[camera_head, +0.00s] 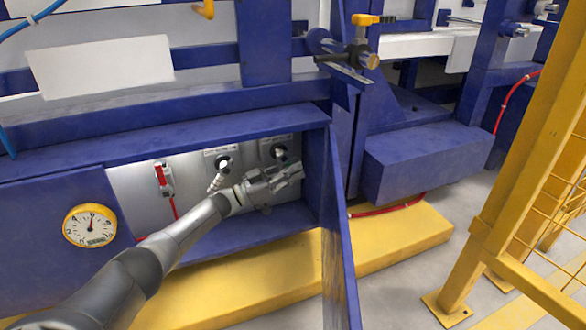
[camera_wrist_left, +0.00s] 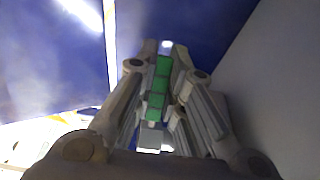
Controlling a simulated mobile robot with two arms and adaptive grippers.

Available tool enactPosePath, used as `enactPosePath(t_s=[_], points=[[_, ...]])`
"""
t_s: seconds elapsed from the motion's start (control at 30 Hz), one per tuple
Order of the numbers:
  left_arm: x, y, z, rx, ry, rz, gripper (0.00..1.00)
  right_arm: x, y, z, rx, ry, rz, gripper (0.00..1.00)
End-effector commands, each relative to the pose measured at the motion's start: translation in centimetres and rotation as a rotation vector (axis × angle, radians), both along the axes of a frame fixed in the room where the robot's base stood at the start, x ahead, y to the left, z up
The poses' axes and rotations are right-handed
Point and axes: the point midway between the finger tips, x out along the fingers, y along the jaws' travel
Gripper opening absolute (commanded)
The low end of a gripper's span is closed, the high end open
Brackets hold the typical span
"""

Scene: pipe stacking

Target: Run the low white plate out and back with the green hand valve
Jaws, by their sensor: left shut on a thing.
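My left gripper (camera_head: 290,178) reaches into the blue recessed box. In the left wrist view its fingers (camera_wrist_left: 160,75) are closed around a green segmented handle (camera_wrist_left: 158,88), the green hand valve. In the head view the gripper hides the valve. White plates show on the blue machine: a large one (camera_head: 100,68) at upper left and one (camera_head: 462,49) at upper right. I cannot tell from the picture which is the low one. My right gripper is not in view.
A round yellow gauge (camera_head: 90,226) is at left. A blue door edge (camera_head: 340,230) stands right of the gripper. A yellow frame (camera_head: 510,170) rises at right.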

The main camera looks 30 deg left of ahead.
Motion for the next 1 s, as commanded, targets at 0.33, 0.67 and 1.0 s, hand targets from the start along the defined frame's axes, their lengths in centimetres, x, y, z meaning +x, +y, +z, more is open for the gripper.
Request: enactPosePath(t_s=[0.33, 0.67, 1.0], points=[[0.0, 0.0, 0.0, 0.000, 0.000, 0.000, 0.21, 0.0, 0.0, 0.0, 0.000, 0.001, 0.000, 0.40], [-2.4, 2.2, -1.1, 0.003, 0.003, 0.002, 0.21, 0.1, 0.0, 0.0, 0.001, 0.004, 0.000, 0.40], [-5.3, 4.7, -2.0, 0.000, 0.000, 0.000, 0.21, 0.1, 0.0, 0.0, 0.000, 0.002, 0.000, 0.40]])
